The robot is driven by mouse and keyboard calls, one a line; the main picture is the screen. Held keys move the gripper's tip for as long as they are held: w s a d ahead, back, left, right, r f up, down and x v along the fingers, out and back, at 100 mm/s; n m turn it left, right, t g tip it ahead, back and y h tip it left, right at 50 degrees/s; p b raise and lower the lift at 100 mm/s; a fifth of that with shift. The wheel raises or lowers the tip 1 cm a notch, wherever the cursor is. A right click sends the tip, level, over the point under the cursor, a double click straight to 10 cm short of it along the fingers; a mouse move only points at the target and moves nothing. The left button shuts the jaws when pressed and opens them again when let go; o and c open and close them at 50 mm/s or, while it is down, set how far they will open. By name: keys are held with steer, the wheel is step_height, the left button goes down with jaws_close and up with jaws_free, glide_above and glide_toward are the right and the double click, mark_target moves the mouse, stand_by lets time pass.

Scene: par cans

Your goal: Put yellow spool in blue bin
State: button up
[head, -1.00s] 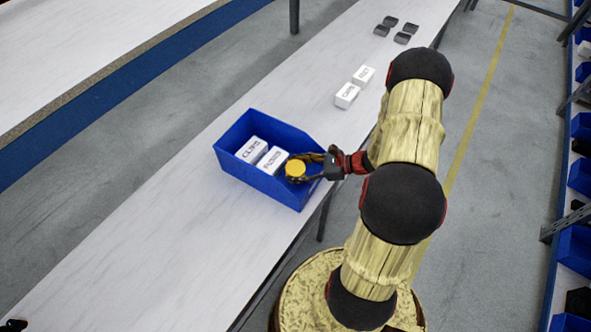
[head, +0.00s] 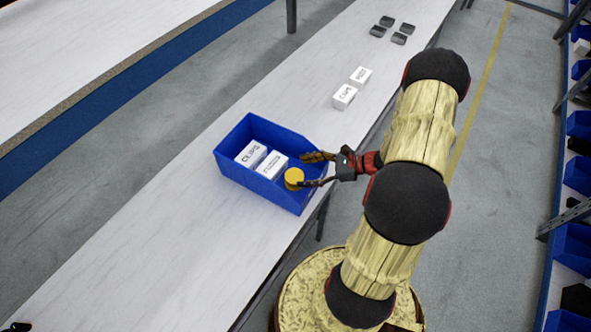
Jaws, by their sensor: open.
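The yellow spool (head: 294,178) is inside the blue bin (head: 236,178), toward its right end, beside two white boxes. My gripper (head: 311,169) is open, with its fingers spread over the right end of the bin. One fingertip is close to the spool; I cannot tell whether it touches. The spool's underside is hidden, so I cannot see how it rests in the bin.
A white box marked CLIPS (head: 251,153) and another white box (head: 272,165) stand in the bin. Two more white boxes (head: 344,97) and several small dark trays (head: 387,21) sit farther up the white table (head: 160,240). The table's near left is mostly clear.

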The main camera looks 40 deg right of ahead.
steer(key=v, duration=0.2)
steer(key=p+v, duration=0.1)
steer(key=v, duration=0.4)
steer(key=shift+w+d+r+p, duration=0.1)
steer(key=shift+r+p, duration=0.2)
steer(key=a+r+n+g+h, duration=0.3)
steer(key=a+r+n+g, duration=0.5)
steer(key=a+r+n, duration=0.7)
steer(key=s+a+r+n+t+h, duration=0.2)
steer(key=s+a+r+n+h, duration=0.1)
steer(key=r+n, duration=0.3)
steer(key=s+a+r+n+t+h, duration=0.2)
steer(key=s+a+r+n, duration=0.3)
steer(key=r, duration=0.6)
steer(key=shift+s+a+r+n+h, duration=0.35)
steer(key=shift+s+a+n+h, duration=0.1)
steer(key=shift+h, duration=0.35)
